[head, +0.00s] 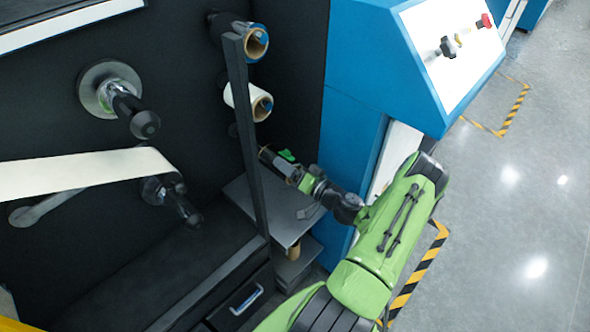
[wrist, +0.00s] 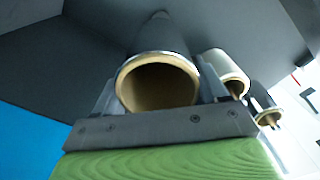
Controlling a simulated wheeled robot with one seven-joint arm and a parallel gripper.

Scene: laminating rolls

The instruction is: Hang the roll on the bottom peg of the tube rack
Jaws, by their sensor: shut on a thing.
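My gripper (head: 287,168) is shut on a dark roll (head: 272,161) with a brown cardboard core, in front of the lower part of the tube rack. In the wrist view the held roll (wrist: 157,58) lies between the fingers, its open core facing the camera. The rack's upright post (head: 246,130) stands left of the roll. The bottom peg's base (head: 233,130) shows as a dark knob beside the post; the rest of the peg is hidden. The roll roughly lines up with it, but I cannot tell whether the peg is inside the core.
A blue-edged roll (head: 256,43) hangs on the top peg and a white roll (head: 259,104) on the middle one. A grey shelf (head: 275,222) lies below my gripper. A blue cabinet (head: 350,150) stands close on the right. Spindles with white web (head: 85,172) are at left.

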